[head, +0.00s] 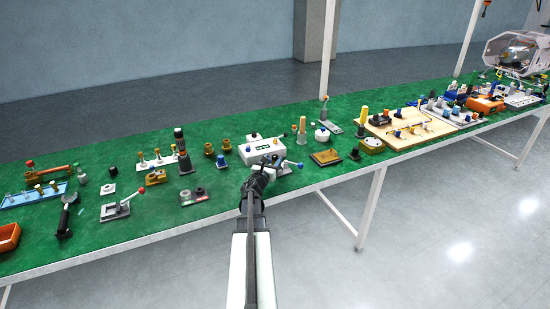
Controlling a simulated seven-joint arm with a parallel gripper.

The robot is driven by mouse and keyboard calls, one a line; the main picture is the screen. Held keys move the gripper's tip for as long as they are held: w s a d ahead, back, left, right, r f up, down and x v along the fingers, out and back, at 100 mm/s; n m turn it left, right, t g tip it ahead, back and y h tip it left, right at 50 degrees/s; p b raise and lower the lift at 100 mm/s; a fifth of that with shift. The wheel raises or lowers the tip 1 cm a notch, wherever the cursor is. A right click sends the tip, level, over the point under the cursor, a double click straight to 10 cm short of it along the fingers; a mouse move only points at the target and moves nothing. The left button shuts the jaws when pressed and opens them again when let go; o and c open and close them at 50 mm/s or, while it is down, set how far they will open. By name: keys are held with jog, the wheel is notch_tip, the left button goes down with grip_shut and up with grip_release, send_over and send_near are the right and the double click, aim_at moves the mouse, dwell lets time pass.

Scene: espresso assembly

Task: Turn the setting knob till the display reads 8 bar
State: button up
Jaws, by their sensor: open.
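A white box (248,154) stands on the green table near the middle of the view. A small dark display (263,149) shows on it, too small to read. My gripper (270,160) is at the front of this box, seen from behind. Its jaws are open, and I cannot tell whether they touch anything. The setting knob cannot be made out; my gripper and wrist cover part of the box's front. A small dark blue knob-like part (254,136) shows at the top of the box.
The green table (130,235) is crowded on both sides. Left are brass cups (210,150), a dark tower (182,150) and a red-knobbed lever fixture (120,207).

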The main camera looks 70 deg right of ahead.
aim_at(274, 158)
jog(key=shift+d, duration=1.95)
jog(key=shift+c, duration=0.5)
jog(key=c, duration=0.8)
jog(key=shift+s, duration=0.1)
jog(key=shift+c, duration=0.3)
jog(key=shift+n+t, duration=0.4)
jog(key=shift+t, duration=0.2)
jog(key=o, duration=1)
jog(key=shift+c, duration=0.2)
jog(key=shift+a, duration=0.15)
jog(key=a, duration=0.9)
jog(key=s+a, duration=0.1)
jog(key=a, duration=0.3)
jog(key=shift+a, duration=0.3)
